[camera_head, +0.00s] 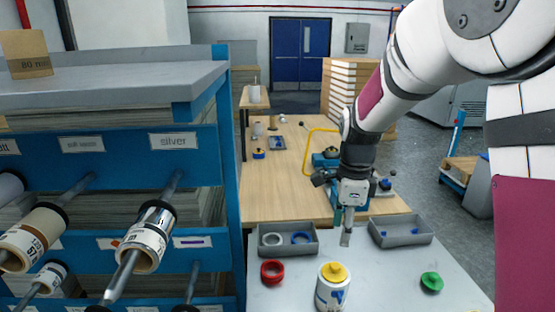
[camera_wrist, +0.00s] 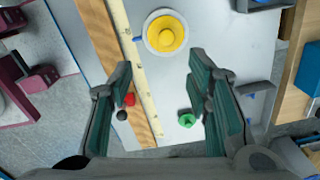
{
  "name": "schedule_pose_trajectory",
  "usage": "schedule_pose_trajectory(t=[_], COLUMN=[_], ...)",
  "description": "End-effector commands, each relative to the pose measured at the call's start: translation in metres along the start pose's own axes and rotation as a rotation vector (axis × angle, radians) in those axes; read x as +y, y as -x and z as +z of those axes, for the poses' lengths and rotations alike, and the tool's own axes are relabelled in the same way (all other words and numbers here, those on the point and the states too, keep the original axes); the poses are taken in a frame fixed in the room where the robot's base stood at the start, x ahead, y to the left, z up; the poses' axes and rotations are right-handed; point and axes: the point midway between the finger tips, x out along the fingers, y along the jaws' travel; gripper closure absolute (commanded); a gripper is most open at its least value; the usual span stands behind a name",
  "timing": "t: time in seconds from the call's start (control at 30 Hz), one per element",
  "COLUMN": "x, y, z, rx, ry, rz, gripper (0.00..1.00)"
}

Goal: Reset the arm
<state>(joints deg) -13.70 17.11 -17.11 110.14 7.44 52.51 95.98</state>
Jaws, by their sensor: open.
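My gripper (camera_head: 343,226) hangs from the raised arm over the far part of the grey tabletop (camera_head: 390,270), between two small grey trays. It points downward and holds nothing. In the wrist view its two teal-padded fingers (camera_wrist: 158,85) stand wide apart with nothing gripped between them. A white container with a yellow lid (camera_head: 333,287) stands upright on the tabletop, nearer than the gripper; its yellow top shows in the wrist view (camera_wrist: 165,34). A green knob-like piece (camera_head: 431,282) lies to the right and red rings (camera_head: 272,272) lie to the left.
The left tray (camera_head: 288,249) holds a white and a blue ring; the right tray (camera_head: 402,242) holds small blue pieces. A blue rack (camera_head: 226,150) with rolls on rods stands close at left. A wooden bench (camera_head: 280,200) with a blue device lies behind.

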Motion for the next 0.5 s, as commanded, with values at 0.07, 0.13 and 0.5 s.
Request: schedule_pose_trajectory(t=[0.07,0.13,0.5], x=[0.015,0.032,0.134], y=[0.022,0.041,0.109], z=[-0.003,-0.006,-0.028], rx=[-0.025,-0.041,0.006], ry=[0.115,0.247,0.993], rz=[-0.030,-0.060,-0.248], gripper=[0.55,0.55,0.55])
